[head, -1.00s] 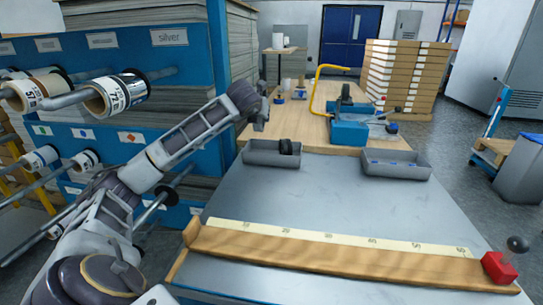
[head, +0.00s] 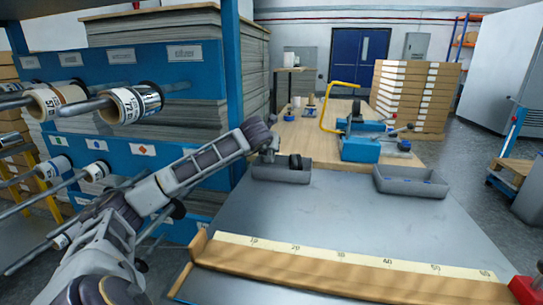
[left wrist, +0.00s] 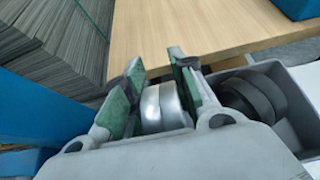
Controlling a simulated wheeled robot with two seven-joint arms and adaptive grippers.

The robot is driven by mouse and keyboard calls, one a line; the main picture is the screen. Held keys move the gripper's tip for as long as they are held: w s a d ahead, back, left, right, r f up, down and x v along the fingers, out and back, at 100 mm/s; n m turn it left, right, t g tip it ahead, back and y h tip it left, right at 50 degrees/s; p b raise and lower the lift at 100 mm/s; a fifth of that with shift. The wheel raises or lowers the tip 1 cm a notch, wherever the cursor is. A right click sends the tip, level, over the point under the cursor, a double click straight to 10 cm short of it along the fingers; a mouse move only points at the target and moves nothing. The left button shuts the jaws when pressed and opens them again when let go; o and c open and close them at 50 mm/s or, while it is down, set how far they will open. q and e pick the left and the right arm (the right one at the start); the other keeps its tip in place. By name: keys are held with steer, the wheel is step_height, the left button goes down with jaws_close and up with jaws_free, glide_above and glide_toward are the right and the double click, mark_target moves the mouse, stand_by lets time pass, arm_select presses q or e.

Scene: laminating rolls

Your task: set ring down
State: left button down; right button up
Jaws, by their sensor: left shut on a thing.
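My left gripper (head: 268,150) is at the left end of the left grey tray (head: 283,177) in the head view. In the left wrist view, its green-padded fingers (left wrist: 157,76) are shut on a silvery metal ring (left wrist: 163,105). The ring is held between the pads, beside the tray (left wrist: 293,78) at the right. Dark rings (left wrist: 252,100) stand in that tray; they also show in the head view (head: 295,162). The held ring cannot be made out in the head view. My right gripper is not in view.
A second grey tray (head: 410,183) stands to the right. A wooden table (head: 315,128) with a blue device (head: 362,150) lies behind. A blue shelf rack (head: 140,100) with rolls on rods stands close at the left.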

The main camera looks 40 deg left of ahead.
arm_select(q)
steer(key=shift+f+b, duration=0.7)
steer(key=shift+f, duration=1.2)
steer(key=shift+f, duration=0.1)
steer(key=c, duration=1.2)
jaws_free()
steer(key=shift+r, duration=0.2)
